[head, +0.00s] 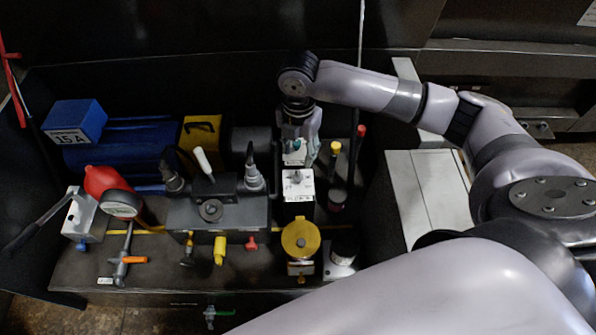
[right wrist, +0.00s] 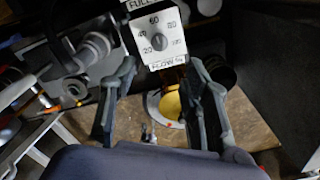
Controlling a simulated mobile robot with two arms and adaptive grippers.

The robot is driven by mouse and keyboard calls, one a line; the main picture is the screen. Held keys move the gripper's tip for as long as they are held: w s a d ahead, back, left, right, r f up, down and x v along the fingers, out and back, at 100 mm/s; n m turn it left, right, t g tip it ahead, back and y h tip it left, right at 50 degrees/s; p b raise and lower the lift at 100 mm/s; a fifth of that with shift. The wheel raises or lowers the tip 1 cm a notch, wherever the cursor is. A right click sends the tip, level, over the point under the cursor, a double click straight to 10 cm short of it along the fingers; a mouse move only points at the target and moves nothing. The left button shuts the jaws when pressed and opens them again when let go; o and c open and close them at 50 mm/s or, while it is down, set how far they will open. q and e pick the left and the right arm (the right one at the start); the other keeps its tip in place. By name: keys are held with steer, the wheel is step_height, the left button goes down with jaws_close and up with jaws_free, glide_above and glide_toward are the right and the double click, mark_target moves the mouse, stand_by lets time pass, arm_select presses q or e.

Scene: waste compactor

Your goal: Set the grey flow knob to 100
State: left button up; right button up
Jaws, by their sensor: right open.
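The grey flow knob (right wrist: 158,42) sits on the white face of a small box, inside a printed scale with 20, 40, 60, 80 and what looks like 100, above a "FLOW %" label. Its pointer direction is too small to read surely. In the head view the knob (head: 296,177) is on top of the white-faced dark box. My right gripper (head: 302,150) is just behind the box, pointing down. In the right wrist view its fingers (right wrist: 162,78) are spread wide, empty, and apart from the knob. My left gripper is not in view.
A yellow round cap (head: 301,236) stands in front of the knob box. A dark manifold block (head: 215,213) with levers and yellow and red taps is to its left. Red- and yellow-topped rods stand behind right. A blue box (head: 78,118) and a gauge (head: 121,204) are farther left.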

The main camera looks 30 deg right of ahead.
mark_target(299, 176)
step_height(299, 176, down, 10)
steer(key=shift+r, duration=0.25)
steer(key=shift+w+f, duration=0.1)
steer(key=shift+f, duration=0.25)
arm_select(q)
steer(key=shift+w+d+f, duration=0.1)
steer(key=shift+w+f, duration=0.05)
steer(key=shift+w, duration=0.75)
arm_select(e)
jaws_close()
